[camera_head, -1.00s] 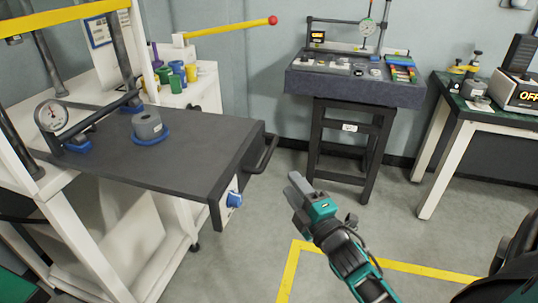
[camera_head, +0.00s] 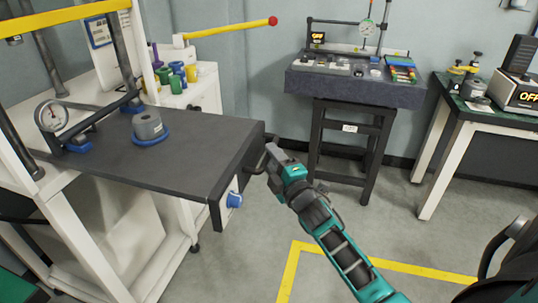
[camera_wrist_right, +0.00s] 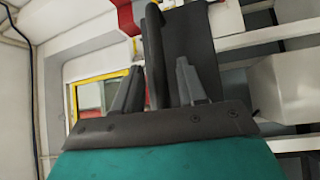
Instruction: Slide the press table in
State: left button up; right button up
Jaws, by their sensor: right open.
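The press table (camera_head: 185,175) is a dark grey flat plate that sticks out from the white press frame (camera_head: 75,225) on the left. A dark bar handle (camera_head: 262,160) is on its right-hand end. My right gripper (camera_head: 275,152) is at this handle. In the right wrist view, my right gripper (camera_wrist_right: 157,85) is open, and a dark bar (camera_wrist_right: 153,50), likely the handle, shows between its two fingers. I cannot tell whether either finger touches it. My left gripper is not in view.
A grey cylinder on a blue base (camera_head: 148,128) and a dial gauge (camera_head: 52,116) stand on the press table. A yellow lever with a red knob (camera_head: 230,28) reaches out behind. A granite bench (camera_head: 350,90) and a green-topped table (camera_head: 465,112) stand at the back right. The floor between is clear.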

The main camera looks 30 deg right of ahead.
jog(key=shift+w+d+r, duration=0.1)
jog(key=shift+w+r, duration=0.05)
jog(key=shift+w, duration=0.75)
grip_shut()
